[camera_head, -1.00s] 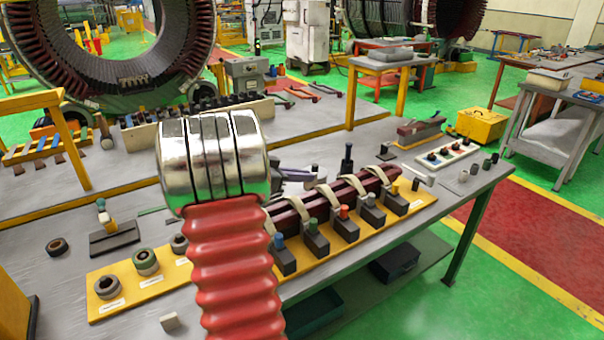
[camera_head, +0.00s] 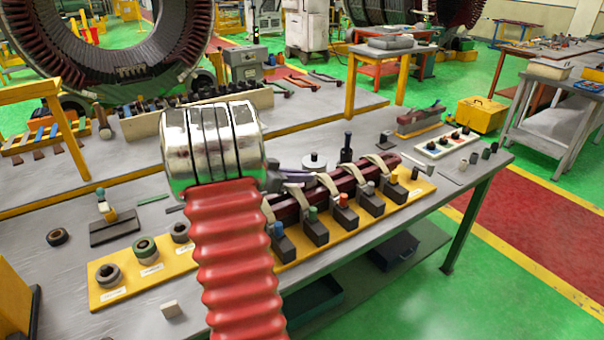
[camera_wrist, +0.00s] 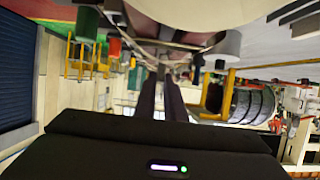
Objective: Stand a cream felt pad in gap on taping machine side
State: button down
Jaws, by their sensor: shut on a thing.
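My gripper (camera_head: 300,177) is mostly hidden behind my arm in the head view; only part of it shows near the left end of the strapped dark-red bar. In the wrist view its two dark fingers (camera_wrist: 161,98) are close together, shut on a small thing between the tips. The tips are too small and blurred to tell its colour or shape. A small cream block (camera_head: 171,310) lies on the table's front left; I cannot tell if it is a felt pad. The dark-red bar (camera_head: 345,187) lies on a yellow base among dark clamp blocks. I cannot make out the gap.
Several coloured-top clamp blocks (camera_head: 343,212) line the bar's near side. Rings (camera_head: 109,274) stand on the yellow board at left. A disc with a dark knob (camera_head: 314,161) and a black post (camera_head: 347,148) stand behind the bar. Bare table (camera_head: 60,285) shows at left.

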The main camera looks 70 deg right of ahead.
jog(key=shift+f, duration=0.55)
jog(key=c, duration=1.7)
grip_release()
jog(key=shift+c, duration=0.2)
jog(key=v, duration=1.3)
jog(key=shift+w+a, duration=0.25)
jog(key=shift+w, duration=0.1)
